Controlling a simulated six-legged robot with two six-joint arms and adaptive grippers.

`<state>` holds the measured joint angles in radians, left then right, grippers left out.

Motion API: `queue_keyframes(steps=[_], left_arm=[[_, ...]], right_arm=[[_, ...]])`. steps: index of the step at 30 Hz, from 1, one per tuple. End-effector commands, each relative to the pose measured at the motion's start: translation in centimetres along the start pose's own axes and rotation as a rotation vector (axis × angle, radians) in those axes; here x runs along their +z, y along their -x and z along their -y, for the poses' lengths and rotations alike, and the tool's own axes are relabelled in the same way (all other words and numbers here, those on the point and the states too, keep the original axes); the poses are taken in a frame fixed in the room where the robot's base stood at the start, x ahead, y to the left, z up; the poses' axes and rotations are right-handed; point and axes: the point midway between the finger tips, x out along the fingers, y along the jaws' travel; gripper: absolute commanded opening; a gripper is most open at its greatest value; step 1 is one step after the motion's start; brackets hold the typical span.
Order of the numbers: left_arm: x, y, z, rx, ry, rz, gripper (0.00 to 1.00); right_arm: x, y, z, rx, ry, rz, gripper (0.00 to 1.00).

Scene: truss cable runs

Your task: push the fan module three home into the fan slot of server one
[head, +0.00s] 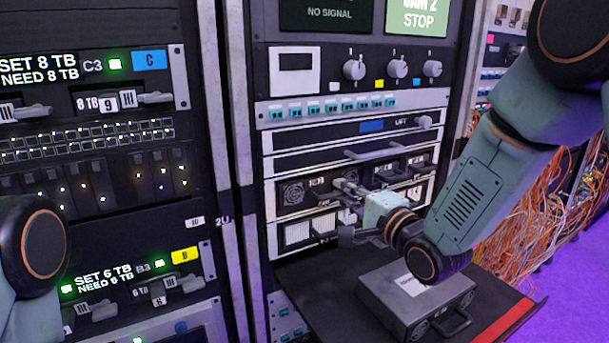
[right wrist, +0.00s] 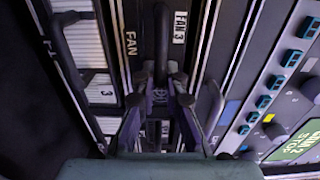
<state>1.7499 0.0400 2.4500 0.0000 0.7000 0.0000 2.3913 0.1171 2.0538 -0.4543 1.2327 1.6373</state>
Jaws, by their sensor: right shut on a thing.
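Server one (head: 292,192) is the dark unit with a round fan grille in the middle rack, below the drawer with a long handle. My right gripper (head: 347,188) is at its front and hides part of it. In the right wrist view, my right gripper (right wrist: 158,95) is shut on the dark upright handle of fan module three (right wrist: 160,45). A "FAN 3" label (right wrist: 180,28) is beside the handle. The module's body is mostly hidden by the fingers, and I cannot tell how deep it sits. My left gripper is out of view; only my left arm shows.
Below is a row of white-fronted units (head: 297,233). A grey box with a handle (head: 415,300) lies on a dark shelf (head: 335,290) under my right arm. A panel with knobs (head: 354,68) is above. Orange cables (head: 530,215) hang at the right.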

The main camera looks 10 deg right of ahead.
Motion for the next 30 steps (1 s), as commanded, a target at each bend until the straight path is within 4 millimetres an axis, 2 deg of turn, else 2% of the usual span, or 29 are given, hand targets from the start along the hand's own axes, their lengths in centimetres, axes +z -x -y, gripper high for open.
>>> queue_keyframes(steps=[30], left_arm=[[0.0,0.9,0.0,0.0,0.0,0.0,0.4]], right_arm=[[-0.1,1.8,0.4,-0.005,0.001,-0.001,0.0]])
